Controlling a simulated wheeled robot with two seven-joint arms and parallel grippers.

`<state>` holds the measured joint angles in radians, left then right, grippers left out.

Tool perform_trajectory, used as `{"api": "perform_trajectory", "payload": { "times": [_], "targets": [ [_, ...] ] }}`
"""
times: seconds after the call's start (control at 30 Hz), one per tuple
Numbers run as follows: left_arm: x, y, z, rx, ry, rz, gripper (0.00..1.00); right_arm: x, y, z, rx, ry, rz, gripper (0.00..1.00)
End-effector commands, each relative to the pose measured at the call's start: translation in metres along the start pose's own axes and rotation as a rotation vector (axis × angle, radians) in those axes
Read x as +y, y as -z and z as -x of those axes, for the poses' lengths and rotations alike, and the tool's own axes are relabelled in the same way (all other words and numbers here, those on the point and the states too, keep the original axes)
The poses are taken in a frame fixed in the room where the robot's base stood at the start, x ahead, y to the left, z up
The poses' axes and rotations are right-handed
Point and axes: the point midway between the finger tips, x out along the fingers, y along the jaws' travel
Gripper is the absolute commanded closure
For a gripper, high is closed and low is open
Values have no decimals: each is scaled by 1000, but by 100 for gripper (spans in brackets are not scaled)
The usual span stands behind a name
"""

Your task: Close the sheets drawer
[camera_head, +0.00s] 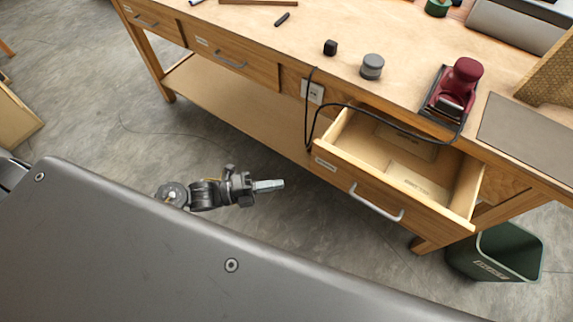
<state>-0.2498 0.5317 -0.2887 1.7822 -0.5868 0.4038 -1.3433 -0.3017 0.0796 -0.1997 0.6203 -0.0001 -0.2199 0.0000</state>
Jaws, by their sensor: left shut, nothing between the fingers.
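The sheets drawer (330,165) stands pulled out from the workbench at the right, with its inside open to view. Flat tan sheets or packs (418,182) lie in it. Its front has a curved metal handle (376,205) and a small label at the left end. My left gripper (279,184) is to the left of the drawer front, over the floor and apart from it. Its fingers are shut and empty, pointing right. My right gripper is not in view.
The wooden workbench (300,50) has two closed drawers (225,57) at the left. A red sander (455,88) stands on top, its black cable hanging past the drawer's left side. A green bin (508,252) stands at the lower right. The floor before the bench is clear.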

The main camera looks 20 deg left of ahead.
Motion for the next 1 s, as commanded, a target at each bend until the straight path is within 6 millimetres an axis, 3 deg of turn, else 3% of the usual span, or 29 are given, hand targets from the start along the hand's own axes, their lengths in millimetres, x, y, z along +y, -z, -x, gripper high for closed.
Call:
{"api": "perform_trajectory", "payload": {
  "times": [0.43, 0.63, 1.0],
  "targets": [
    [-1, -1, -90, 0, 4, 0, 100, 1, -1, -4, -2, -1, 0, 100],
    [1, -22, -107, -2, 0, 0, 100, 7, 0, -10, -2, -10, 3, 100],
    [0, -29, -114, 0, 0, 1, 100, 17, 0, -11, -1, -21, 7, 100]
  ]
}}
